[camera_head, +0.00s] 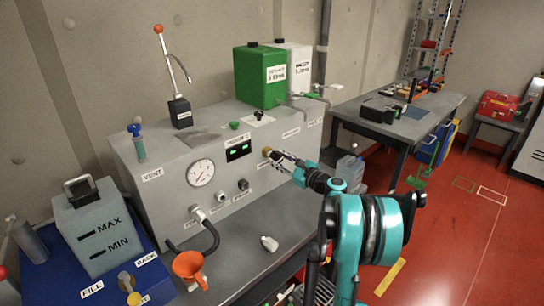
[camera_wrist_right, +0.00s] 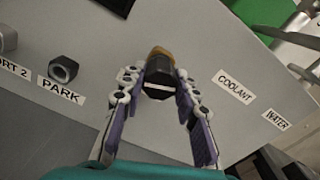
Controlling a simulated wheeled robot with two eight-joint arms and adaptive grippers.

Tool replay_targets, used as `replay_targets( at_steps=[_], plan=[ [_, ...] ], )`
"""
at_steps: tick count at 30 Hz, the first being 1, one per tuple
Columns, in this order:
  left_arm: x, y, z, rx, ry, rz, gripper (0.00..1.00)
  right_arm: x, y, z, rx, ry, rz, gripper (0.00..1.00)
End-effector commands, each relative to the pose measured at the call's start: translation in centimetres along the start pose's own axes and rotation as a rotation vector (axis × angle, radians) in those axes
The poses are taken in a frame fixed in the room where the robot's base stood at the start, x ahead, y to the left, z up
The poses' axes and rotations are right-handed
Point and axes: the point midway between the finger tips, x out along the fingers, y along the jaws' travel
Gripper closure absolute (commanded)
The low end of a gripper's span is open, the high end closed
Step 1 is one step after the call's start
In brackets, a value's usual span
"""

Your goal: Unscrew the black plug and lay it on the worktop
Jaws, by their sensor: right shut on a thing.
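The black plug (camera_wrist_right: 158,76) shows in the right wrist view between my right fingers, with a pale band at its near end. A brass-coloured fitting (camera_wrist_right: 160,51) is at its far end, against the grey panel. My right gripper (camera_wrist_right: 160,80) is shut on the plug. In the head view my right gripper (camera_head: 275,156) is at the front panel of the grey cabinet (camera_head: 150,205), beside the brass fitting (camera_head: 266,151). The grey worktop (camera_head: 240,245) lies below the panel. My left gripper is not in view.
A dark hex fitting (camera_wrist_right: 63,69) sits by the PARK label. A gauge (camera_head: 201,173) is left of my gripper.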

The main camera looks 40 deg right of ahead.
Motion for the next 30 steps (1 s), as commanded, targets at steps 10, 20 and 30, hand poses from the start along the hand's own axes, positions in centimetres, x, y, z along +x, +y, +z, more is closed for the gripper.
replay_targets(
  at_steps=[10, 20, 30],
  plan=[
    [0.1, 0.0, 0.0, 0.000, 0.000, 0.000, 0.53, -0.9, 0.0, 0.0, 0.001, -0.001, 0.001, 1.00],
    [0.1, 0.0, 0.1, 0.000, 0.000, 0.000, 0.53, -1.8, 0.0, 0.0, 0.001, 0.000, -0.001, 1.00],
    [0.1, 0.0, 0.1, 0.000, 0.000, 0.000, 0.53, -2.2, 0.0, 0.0, 0.001, -0.001, 0.001, 1.00]
  ],
)
